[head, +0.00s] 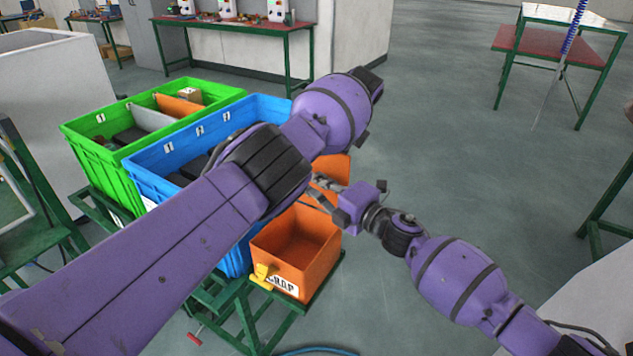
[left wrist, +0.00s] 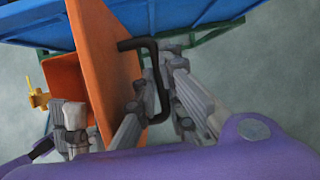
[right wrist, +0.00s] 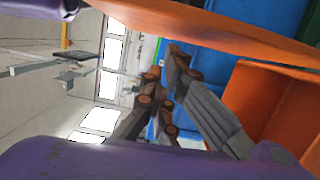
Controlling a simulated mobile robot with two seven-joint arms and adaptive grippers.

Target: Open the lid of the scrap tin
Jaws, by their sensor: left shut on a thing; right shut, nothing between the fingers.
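The orange scrap tin (head: 302,250) shows its open inside in the head view, with a white label and a yellow latch (head: 262,276) in front. Its orange lid (head: 333,168) stands raised, partly hidden by my arm. In the left wrist view the lid (left wrist: 105,65) is seen nearly edge-on, with a black handle (left wrist: 154,50). My left gripper (left wrist: 160,80) is shut on this handle; my arm hides it in the head view. My right gripper (head: 322,188) is shut and empty above the tin, near the lid's inner side. In the right wrist view its fingers (right wrist: 165,85) are together.
A blue crate (head: 150,183) and a green crate (head: 95,150) stand beside the tin on a green frame (head: 255,330). Workbenches (head: 235,26) stand behind.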

